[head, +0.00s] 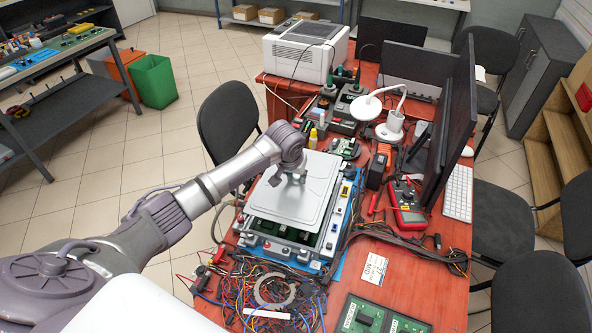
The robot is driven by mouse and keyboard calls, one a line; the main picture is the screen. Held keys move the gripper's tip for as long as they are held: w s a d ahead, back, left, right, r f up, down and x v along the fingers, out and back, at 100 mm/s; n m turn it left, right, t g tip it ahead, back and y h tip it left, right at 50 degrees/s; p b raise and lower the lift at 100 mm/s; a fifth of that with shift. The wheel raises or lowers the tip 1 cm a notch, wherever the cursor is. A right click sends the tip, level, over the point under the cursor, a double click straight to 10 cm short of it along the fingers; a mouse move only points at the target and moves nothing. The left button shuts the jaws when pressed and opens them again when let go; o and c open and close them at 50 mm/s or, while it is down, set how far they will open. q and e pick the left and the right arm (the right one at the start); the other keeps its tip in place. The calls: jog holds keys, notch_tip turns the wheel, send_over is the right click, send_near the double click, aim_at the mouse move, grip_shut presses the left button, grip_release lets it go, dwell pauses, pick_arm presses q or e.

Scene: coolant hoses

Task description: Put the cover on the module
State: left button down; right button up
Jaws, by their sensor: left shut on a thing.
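The cover (318,183) is a light grey plate with rounded corners. It lies over the back and middle of the module (288,249), a pale open case on a blue mat. Green boards show in the module along the cover's front edge. My left gripper (289,178) is over the cover's top, shut on the cover, with its fingers partly hidden by the wrist. I cannot tell whether the cover touches the module's rim. My right gripper is not in view.
Tangled wires (265,295) lie in front of the module. A red multimeter (408,212), a white lamp (392,122) and monitors (452,125) stand to the right. A white printer-like box (305,50) is at the back. A black chair (228,122) stands left of the red table (440,262).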

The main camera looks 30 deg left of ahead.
aim_at(296, 184)
pick_arm(q)
notch_tip(296, 184, down, 2)
jog(key=shift+d+f+b, duration=0.1)
jog(key=shift+b, duration=0.9)
jog(key=shift+f+b, duration=0.55)
jog(key=shift+f, duration=0.45)
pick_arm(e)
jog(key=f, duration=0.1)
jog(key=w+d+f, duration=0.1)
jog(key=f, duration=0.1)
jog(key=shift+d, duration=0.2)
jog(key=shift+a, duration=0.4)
pick_arm(q)
jog(key=shift+p, duration=0.3)
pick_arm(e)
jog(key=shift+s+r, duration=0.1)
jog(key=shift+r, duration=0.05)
pick_arm(q)
jog(key=shift+p, duration=0.35)
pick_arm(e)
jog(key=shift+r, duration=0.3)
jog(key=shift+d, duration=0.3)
pick_arm(q)
jog(key=shift+f, duration=0.45)
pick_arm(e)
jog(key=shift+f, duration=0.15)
